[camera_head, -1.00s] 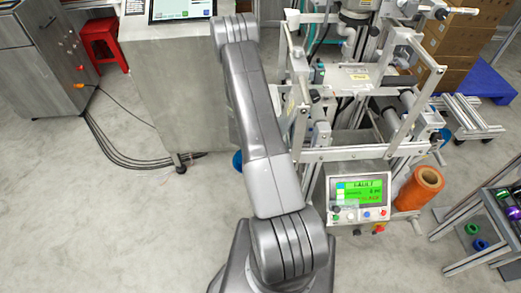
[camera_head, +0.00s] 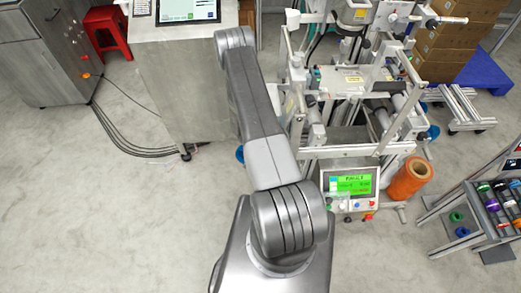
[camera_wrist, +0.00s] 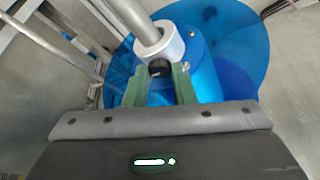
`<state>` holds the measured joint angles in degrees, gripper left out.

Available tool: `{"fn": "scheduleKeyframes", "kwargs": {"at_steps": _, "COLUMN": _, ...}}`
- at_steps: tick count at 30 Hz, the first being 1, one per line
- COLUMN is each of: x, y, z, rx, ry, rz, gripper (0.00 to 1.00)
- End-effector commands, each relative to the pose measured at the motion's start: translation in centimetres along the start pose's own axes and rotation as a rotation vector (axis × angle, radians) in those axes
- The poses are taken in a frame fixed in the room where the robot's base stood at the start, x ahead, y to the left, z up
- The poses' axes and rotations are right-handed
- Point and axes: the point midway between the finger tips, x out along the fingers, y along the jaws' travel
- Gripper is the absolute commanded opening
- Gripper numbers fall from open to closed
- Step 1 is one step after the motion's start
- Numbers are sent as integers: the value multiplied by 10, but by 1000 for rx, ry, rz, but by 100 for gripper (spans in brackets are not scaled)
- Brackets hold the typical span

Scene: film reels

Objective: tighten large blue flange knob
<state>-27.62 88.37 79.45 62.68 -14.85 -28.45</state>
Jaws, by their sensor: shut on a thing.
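In the wrist view a large blue flange (camera_wrist: 235,45) spreads behind a blue core with a silver collar (camera_wrist: 168,42) on a metal shaft. A small black knob (camera_wrist: 160,68) sits on the collar, between the green fingers of my gripper (camera_wrist: 158,78). The fingers are shut on this knob. Part of the blue flange (camera_head: 240,154) also shows in the head view, just left of the machine and partly behind my arm. My gripper is hidden in the head view.
The metal-framed machine (camera_head: 345,150) stands right of my arm, with a lit green display (camera_head: 350,185) and an orange roll (camera_head: 409,180). A rack of coloured rolls (camera_head: 490,210) is at right. A grey cabinet (camera_head: 170,80) and cables are at left; open floor lies front left.

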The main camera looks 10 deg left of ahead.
Motion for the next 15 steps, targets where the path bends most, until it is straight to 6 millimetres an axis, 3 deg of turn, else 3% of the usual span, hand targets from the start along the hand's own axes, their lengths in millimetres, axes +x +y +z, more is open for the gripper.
{"fn": "scheduleKeyframes", "kwargs": {"at_steps": 14, "x": 0, "y": 0, "z": 0, "rx": 7, "ry": 1, "rz": 2, "gripper": 0}}
{"fn": "scheduleKeyframes", "kwargs": {"at_steps": 15, "x": 0, "y": 0, "z": 0, "rx": 7, "ry": 1, "rz": 2, "gripper": 25}}
